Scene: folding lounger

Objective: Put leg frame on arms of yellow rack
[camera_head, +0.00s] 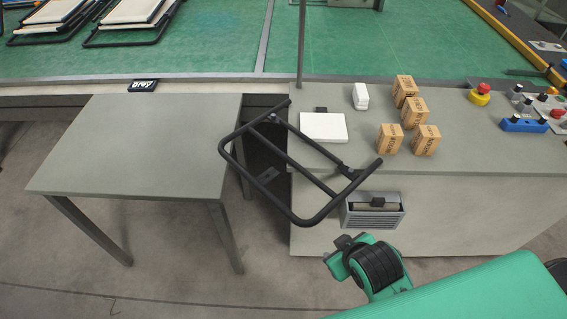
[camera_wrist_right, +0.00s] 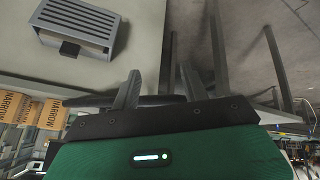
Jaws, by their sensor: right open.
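The leg frame (camera_head: 258,187) is a black tubular frame with crossbars. In the head view it lies tilted across the gap between the left table and the right counter, overlapping the counter's left corner. What supports it cannot be told. My right gripper (camera_head: 342,255) is below and right of the frame, apart from it in the head view. In the wrist view my right gripper (camera_wrist_right: 160,90) has its two fingers spread apart. Dark bars show beyond them; whether they belong to the frame is unclear. My left gripper is not in view. I cannot identify the yellow rack.
The right counter (camera_head: 460,130) holds several cardboard boxes (camera_head: 424,140), a white block (camera_head: 323,127) and a red-topped button (camera_head: 480,93). A grey slotted box (camera_head: 373,214) is on the counter's front. Black-framed panels (camera_head: 130,22) lie at the back left.

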